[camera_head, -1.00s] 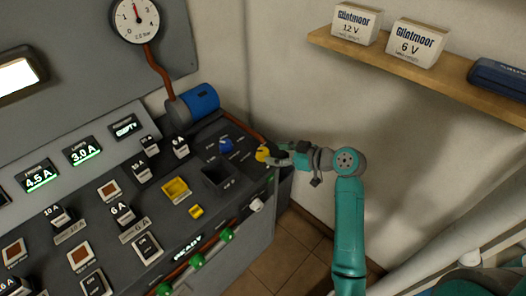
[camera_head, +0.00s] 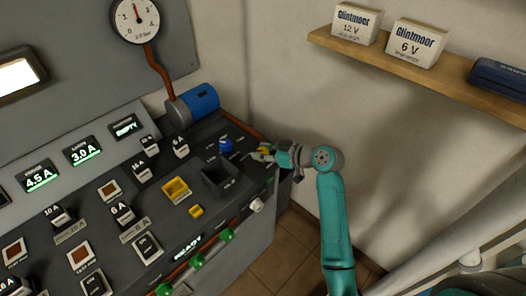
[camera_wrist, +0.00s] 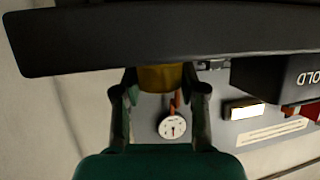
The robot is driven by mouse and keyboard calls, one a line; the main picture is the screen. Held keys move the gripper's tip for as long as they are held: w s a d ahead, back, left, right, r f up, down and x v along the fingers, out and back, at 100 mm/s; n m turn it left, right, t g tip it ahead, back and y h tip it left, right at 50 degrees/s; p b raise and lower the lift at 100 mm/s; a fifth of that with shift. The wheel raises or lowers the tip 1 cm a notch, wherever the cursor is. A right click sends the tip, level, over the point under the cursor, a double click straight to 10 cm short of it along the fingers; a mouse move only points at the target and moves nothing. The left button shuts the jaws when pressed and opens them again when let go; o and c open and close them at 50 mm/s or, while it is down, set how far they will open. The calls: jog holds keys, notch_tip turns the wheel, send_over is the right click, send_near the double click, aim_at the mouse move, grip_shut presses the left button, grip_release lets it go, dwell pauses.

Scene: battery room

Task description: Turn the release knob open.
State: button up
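A yellow knob (camera_head: 264,150) sits at the right end of the grey console, partly hidden by my gripper; I take it to be the release knob. My gripper (camera_head: 262,154) reaches it from the right. In the wrist view the yellow knob (camera_wrist: 160,77) lies between the two dark fingertips (camera_wrist: 160,86), one on each side. The fingers are apart, with narrow gaps beside the knob; firm contact does not show. The knob's markings are hidden.
A blue knob (camera_head: 226,146) and a dark square socket (camera_head: 220,178) are left of my gripper. A white knob (camera_head: 256,205) is on the console's front. A blue cylinder (camera_head: 201,99) lies behind. A shelf (camera_head: 420,75) with boxes hangs at upper right.

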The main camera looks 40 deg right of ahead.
jog(key=shift+a+m+h, duration=0.1)
jog(key=shift+m+h, duration=0.2)
jog(key=shift+c, duration=0.4)
jog(key=shift+m+h, duration=0.5)
jog(key=shift+h, duration=0.2)
jog(key=m+h, duration=0.5)
jog(key=shift+h, duration=0.4)
jog(key=shift+m+g+h, duration=1.7)
jog(key=shift+m+h, duration=0.7)
jog(key=shift+m, duration=0.1)
jog(key=shift+f+g, duration=0.1)
jog(key=shift+g, duration=0.2)
jog(key=o, duration=1.2)
jog(key=shift+c, duration=0.2)
jog(key=v, duration=1.2)
